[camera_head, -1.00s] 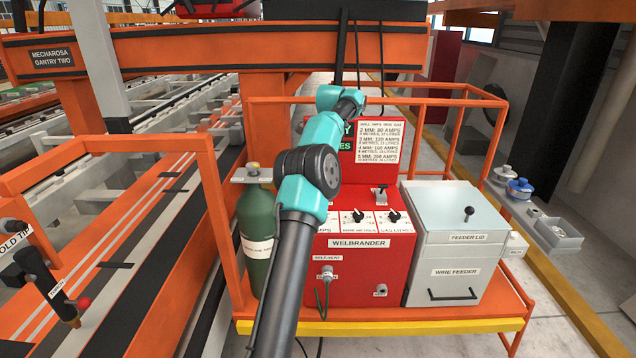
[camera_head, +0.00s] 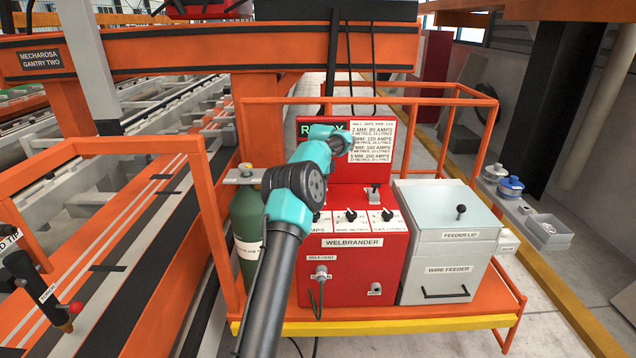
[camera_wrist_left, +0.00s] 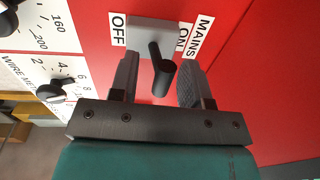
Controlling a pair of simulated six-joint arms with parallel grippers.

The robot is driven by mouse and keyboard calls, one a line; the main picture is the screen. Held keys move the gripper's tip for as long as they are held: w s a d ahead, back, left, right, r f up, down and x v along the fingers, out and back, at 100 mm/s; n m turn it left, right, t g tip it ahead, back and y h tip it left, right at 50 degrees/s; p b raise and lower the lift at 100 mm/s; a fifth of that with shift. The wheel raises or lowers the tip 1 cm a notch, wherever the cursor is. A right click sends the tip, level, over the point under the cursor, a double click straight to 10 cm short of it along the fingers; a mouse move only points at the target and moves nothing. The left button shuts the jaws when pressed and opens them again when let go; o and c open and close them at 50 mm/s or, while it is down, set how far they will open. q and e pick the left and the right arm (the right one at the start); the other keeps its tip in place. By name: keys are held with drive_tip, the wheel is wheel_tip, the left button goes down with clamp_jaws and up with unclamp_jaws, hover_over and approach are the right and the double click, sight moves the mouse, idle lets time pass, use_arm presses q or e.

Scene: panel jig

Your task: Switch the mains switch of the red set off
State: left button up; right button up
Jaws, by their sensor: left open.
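The red set (camera_head: 380,255), labelled WELBRANDER, stands on the orange cart. Its mains switch (camera_head: 373,193) is a small lever on a grey plate above the dials. In the left wrist view the black switch lever (camera_wrist_left: 160,66) sticks out between the OFF label and the ON and MAINS labels. Its tip leans slightly to the ON side. My left gripper (camera_wrist_left: 160,80) is open, with one finger on each side of the lever. I cannot tell whether either finger touches it. In the head view my left wrist covers part of the green READY sign (camera_head: 312,130). My right gripper is not in view.
Dials (camera_wrist_left: 50,92) sit beside the switch. A green gas cylinder (camera_head: 247,225) stands left of the set, a grey wire feeder (camera_head: 440,265) right of it. An orange rail (camera_head: 360,100) runs around the cart. A settings sign (camera_head: 372,140) stands above the switch.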

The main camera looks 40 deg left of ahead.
use_arm(q)
clamp_jaws()
idle(0.3)
drive_tip(key=shift+s+d+r+t+y, duration=0.1)
drive_tip(key=shift+s+d+t+y, duration=0.15)
drive_tip(key=shift+t+y, duration=0.2)
drive_tip(key=shift+s+d+t+y, duration=0.2)
drive_tip(key=shift+s+t+y, duration=0.05)
drive_tip(key=shift+t+y, duration=0.3)
drive_tip(key=shift+s+d+t+y, duration=0.25)
drive_tip(key=shift+t+y, duration=0.35)
drive_tip(key=shift+s+d+f+t+y, duration=0.25)
drive_tip(key=shift+s+d+t+y, duration=0.05)
drive_tip(key=shift+t+y, duration=0.4)
idle(0.3)
unclamp_jaws()
drive_tip(key=shift+f, duration=0.1)
